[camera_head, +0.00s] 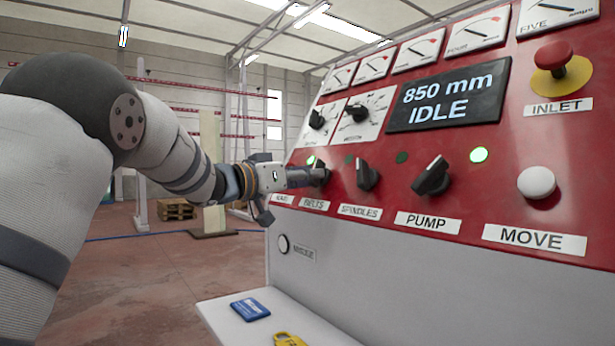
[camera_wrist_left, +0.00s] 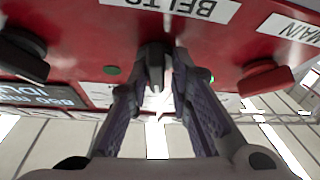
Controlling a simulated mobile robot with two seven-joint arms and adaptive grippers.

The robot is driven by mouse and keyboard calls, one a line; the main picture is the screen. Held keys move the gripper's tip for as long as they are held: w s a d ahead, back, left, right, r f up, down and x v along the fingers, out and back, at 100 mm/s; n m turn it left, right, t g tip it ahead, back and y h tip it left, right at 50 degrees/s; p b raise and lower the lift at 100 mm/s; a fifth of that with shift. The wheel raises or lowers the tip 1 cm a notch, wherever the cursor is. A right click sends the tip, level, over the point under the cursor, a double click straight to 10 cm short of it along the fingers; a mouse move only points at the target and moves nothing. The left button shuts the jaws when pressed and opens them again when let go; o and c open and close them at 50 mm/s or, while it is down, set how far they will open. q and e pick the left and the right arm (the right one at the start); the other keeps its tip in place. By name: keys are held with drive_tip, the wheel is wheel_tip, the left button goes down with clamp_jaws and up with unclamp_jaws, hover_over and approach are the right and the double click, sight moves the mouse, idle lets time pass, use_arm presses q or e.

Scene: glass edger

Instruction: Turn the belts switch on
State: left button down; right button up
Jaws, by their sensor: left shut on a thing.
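The belts switch (camera_wrist_left: 155,55) is a dark knob on the red panel, by the BELTS label (camera_wrist_left: 190,8). My left gripper (camera_wrist_left: 158,85) is shut on this knob, with a finger on each side of it. In the head view, my left gripper (camera_head: 303,177) reaches in from the left to the panel. Its fingers cover much of the knob (camera_head: 320,172) there, so the knob's exact angle is hard to tell. A green lamp (camera_head: 311,159) is lit just above the gripper. My right gripper is not in view.
The spindles switch (camera_head: 366,174) and pump switch (camera_head: 432,178) stand to the right. A red knob (camera_wrist_left: 265,78) by the MAIN label is close to the gripper. The display (camera_head: 448,98) reads 850 mm IDLE. A blue item (camera_head: 250,309) lies on the ledge below.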

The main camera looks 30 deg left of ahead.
use_arm(q)
drive_tip(key=shift+w+a+f+m+g+h+b, duration=0.15)
drive_tip(key=shift+m+g+h, duration=0.65)
drive_tip(key=shift+m, duration=1.1)
drive_tip(key=shift+w+r+m+g+h+b, duration=0.15)
drive_tip(key=shift+m+g+h, duration=0.25)
drive_tip(key=shift+m+h, duration=1.15)
drive_tip(key=shift+a+f+m+g+h+b, duration=0.2)
drive_tip(key=shift+m+g+h, duration=0.4)
drive_tip(key=shift+m, duration=1.65)
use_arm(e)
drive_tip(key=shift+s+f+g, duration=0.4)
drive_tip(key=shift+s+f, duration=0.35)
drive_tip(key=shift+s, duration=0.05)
use_arm(q)
drive_tip(key=shift+d+m, duration=0.1)
drive_tip(key=shift+m, duration=0.2)
drive_tip(key=c, duration=1.6)
unclamp_jaws()
drive_tip(key=shift+d+r, duration=0.15)
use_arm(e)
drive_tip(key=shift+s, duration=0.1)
use_arm(q)
drive_tip(key=v, duration=1.2)
